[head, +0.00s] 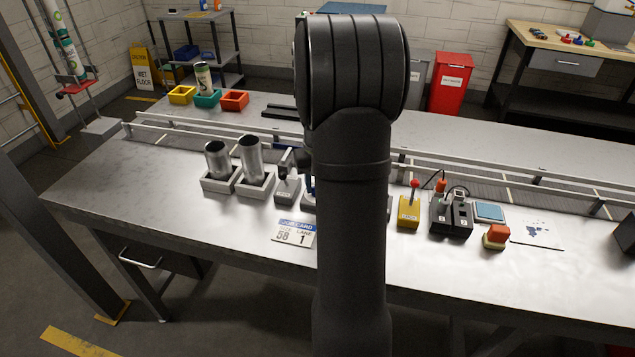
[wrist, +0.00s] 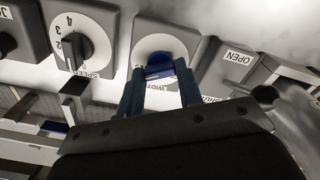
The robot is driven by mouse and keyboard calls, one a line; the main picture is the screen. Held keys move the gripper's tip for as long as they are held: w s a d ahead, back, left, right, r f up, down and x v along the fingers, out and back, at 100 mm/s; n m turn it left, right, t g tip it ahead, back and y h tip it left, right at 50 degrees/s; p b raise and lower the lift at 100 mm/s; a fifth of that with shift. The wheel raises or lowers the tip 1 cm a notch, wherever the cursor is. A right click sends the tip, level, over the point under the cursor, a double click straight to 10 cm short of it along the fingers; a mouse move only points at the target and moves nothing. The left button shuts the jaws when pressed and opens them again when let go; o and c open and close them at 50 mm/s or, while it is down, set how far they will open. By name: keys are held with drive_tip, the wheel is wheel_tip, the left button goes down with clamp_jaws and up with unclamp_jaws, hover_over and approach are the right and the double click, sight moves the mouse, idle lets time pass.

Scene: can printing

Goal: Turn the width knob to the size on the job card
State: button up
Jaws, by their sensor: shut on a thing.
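The blue width knob (wrist: 157,60) sits on a round white dial (wrist: 166,43), with a partly covered "WIDTH" label below it, in the wrist view. My gripper (wrist: 160,72) has its two blue-grey fingers on either side of the knob and is shut on it. The fingers and knob cover part of the dial, so I cannot read its setting. In the head view my arm hides the knob and most of the gripper. The job card (head: 295,233) lies on the table and reads size 58, lane 1.
The speed knob (wrist: 73,46) is left of the width knob in the wrist view, and an "OPEN" label (wrist: 238,57) is to the right. In the head view, two metal cans (head: 251,158) stand in holders at left. A yellow switch box (head: 409,212) and red button (head: 497,233) are at right.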

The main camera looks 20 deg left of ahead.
drive_tip(key=o, duration=1)
wheel_tip(320, 180, up, 18)
drive_tip(key=shift+f, duration=0.25)
wheel_tip(320, 180, down, 18)
drive_tip(key=shift+r, duration=0.25)
idle(0.4)
